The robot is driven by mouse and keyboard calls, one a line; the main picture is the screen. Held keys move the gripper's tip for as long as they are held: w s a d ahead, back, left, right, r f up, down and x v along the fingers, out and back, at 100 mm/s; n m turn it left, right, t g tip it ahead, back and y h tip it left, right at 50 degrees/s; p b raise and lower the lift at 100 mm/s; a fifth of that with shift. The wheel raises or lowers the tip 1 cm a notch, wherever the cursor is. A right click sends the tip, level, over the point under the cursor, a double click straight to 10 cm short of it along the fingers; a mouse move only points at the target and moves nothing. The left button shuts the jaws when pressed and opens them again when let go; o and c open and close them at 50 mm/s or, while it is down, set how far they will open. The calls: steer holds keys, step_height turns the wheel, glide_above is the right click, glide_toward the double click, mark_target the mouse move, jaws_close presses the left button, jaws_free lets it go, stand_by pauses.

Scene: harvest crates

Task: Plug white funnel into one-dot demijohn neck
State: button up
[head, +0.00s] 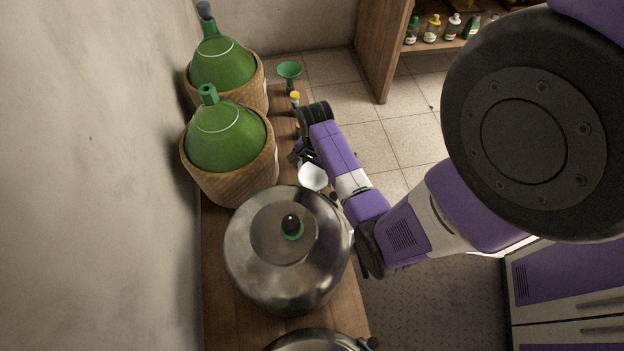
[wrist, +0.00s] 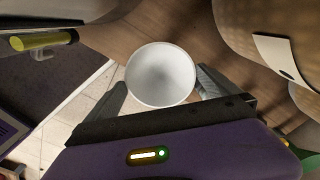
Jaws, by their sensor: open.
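The white funnel (head: 312,177) stands on the wooden bench, beside the nearer basket. In the wrist view its round mouth (wrist: 161,75) faces the camera, between the two fingers. My gripper (wrist: 161,84) is open, with a finger on each side of the funnel; whether they touch it I cannot tell. In the head view my gripper (head: 300,156) is just behind the funnel, partly hidden by my arm. Two green demijohns sit in wicker baskets: the nearer (head: 225,138) has an open-looking neck, the farther (head: 222,66) a dark stopper. No dot marks are readable.
A large steel vessel (head: 262,250) with a black knob stands in front of the funnel, and another lid (head: 315,342) nearer. A green funnel (head: 289,71) and small bottles stand farther back on the bench (head: 225,290). The wall (head: 95,180) is close on the left.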

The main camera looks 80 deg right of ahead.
step_height(320, 180, down, 8)
steer(key=shift+r+b, duration=0.15)
steer(key=shift+b, duration=1)
steer(key=c, duration=0.9)
